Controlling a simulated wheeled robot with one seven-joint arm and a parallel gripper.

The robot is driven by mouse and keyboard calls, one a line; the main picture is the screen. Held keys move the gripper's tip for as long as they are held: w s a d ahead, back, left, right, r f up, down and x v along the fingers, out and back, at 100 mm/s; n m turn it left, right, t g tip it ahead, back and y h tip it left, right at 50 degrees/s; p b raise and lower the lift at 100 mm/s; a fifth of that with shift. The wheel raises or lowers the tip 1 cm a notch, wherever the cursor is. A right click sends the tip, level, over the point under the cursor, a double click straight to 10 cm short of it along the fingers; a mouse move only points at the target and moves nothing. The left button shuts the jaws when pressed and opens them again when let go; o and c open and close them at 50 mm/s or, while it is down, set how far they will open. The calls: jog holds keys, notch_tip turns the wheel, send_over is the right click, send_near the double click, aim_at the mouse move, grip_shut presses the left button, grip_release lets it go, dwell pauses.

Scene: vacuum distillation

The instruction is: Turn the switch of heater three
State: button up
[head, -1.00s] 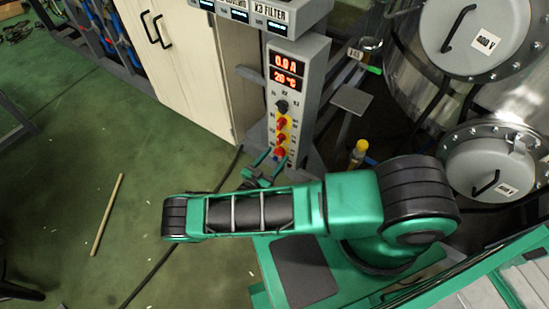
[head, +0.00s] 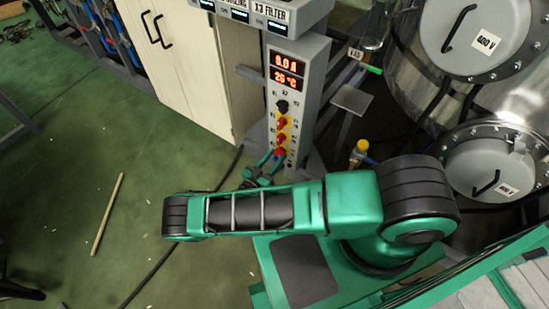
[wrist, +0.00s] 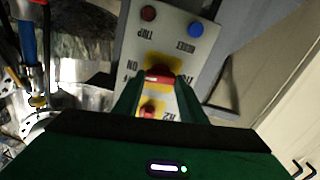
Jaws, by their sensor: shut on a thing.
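The heater panel (head: 300,95) is a tall grey box with red displays, a black knob (head: 282,107) and a column of red switches on yellow plates. My gripper (head: 273,157) is at the lowest red switch (head: 280,153), which its fingers partly hide in the head view. In the wrist view the panel (wrist: 172,40) appears upside down. There my gripper (wrist: 158,80) has its green fingers shut on the red switch (wrist: 160,74) on a yellow plate. Another red switch (wrist: 150,109) shows nearer the palm, beside lettering like "R2". The held switch's own number is not readable.
A dark red lamp (wrist: 148,13) and a blue button (wrist: 196,29) sit past the held switch. A pale cabinet (head: 185,70) stands left of the panel, steel vessels (head: 470,60) right. A yellow-capped item (head: 360,150) is near my arm. A stick (head: 107,214) lies on open floor.

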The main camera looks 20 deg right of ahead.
jog(key=n, duration=0.4)
jog(key=shift+w+a, duration=0.15)
jog(key=shift+a, duration=0.05)
jog(key=n, duration=0.8)
jog(key=shift+w+a+f+n, duration=0.1)
jog(key=shift+f+n, duration=0.05)
jog(key=shift+n, duration=0.15)
jog(key=shift+f+n, duration=0.1)
jog(key=shift+n, duration=1.6)
jog(key=o, duration=1.1)
jog(key=shift+c, duration=0.2)
jog(key=v, duration=1)
jog(key=shift+s+a, duration=0.25)
jog(key=shift+s, duration=0.05)
